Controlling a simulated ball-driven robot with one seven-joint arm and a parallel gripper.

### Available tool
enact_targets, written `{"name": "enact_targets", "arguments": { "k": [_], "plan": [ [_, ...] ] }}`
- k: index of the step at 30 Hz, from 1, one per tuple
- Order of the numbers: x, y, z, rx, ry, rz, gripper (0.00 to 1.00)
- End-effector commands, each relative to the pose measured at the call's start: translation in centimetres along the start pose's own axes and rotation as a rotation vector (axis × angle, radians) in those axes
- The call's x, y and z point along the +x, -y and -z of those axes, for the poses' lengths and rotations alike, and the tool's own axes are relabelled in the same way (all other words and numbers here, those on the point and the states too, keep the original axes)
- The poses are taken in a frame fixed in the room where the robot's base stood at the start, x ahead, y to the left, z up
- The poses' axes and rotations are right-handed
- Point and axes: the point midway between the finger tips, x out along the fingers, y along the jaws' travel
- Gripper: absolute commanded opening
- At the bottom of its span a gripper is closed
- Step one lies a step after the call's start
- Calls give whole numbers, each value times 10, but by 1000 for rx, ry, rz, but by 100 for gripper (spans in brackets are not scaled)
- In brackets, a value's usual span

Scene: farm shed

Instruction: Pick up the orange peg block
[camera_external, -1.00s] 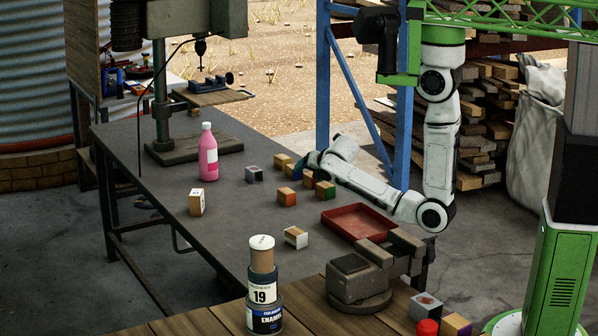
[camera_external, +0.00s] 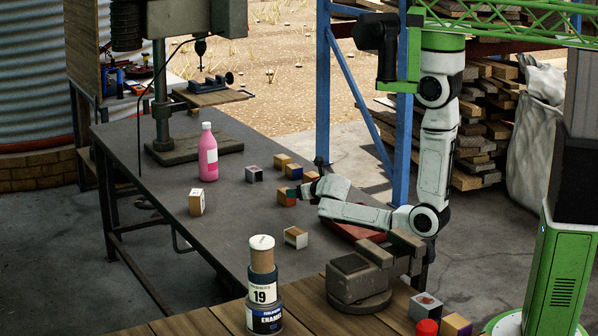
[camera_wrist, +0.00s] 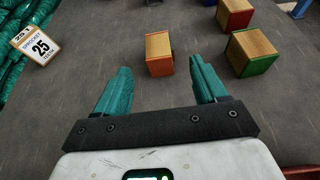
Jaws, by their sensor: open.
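The orange peg block (camera_wrist: 160,54), wooden on top with an orange side, stands on the dark tabletop in the wrist view. In the external view it (camera_external: 284,197) shows beside my gripper, partly covered by it. My gripper (camera_wrist: 161,68) is open and empty, its two teal fingers spread. The block lies just beyond the fingertips, roughly centred between them. In the external view my gripper (camera_external: 303,189) is low over the table; its far finger is hard to make out.
A red-sided block (camera_wrist: 235,16) and a green-sided block (camera_wrist: 250,52) stand to the right in the wrist view. A red tray (camera_external: 345,224) is partly hidden under my arm. A pink bottle (camera_external: 208,158) and a white-faced block (camera_external: 295,237) stand clear.

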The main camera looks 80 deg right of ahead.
Motion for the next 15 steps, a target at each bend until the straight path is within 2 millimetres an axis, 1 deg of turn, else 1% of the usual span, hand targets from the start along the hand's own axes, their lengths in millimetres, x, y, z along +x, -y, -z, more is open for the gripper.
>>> {"name": "enact_targets", "arguments": {
  "k": [9,15],
  "plan": [
    [44,0,3,2,1,1,71],
    [58,-1,2,2,1,0,71]
  ]
}}
